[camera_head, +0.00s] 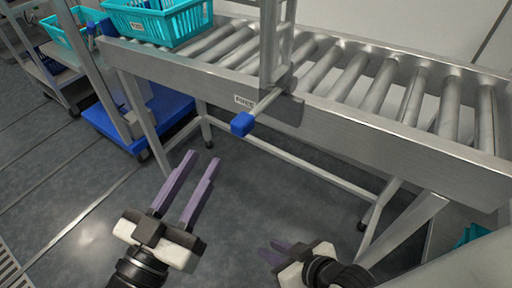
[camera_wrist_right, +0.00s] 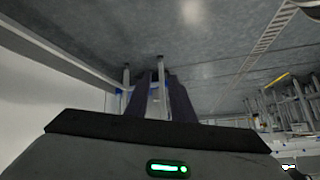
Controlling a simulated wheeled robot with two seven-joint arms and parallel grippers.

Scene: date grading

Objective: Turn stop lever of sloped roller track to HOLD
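The sloped roller track (camera_head: 400,137) runs across the upper right of the head view. Its stop lever (camera_head: 268,104) is a thin metal rod with a blue knob (camera_head: 242,124), sticking out from the near side rail. A small white label (camera_head: 244,101) is beside the lever; its lettering is too small to read surely. My left gripper (camera_head: 202,159) is open and empty, below and left of the blue knob, apart from it. My right gripper (camera_head: 271,249) is low in the head view, well below the track. Its fingers (camera_wrist_right: 157,80) look apart and empty in the right wrist view.
A turquoise crate (camera_head: 185,27) stands at the track's upper left end. A metal upright (camera_head: 270,45) rises at the lever. A blue platform (camera_head: 172,117) and a cart (camera_head: 60,75) are at left. Track legs (camera_head: 410,222) stand right. The floor before the lever is clear.

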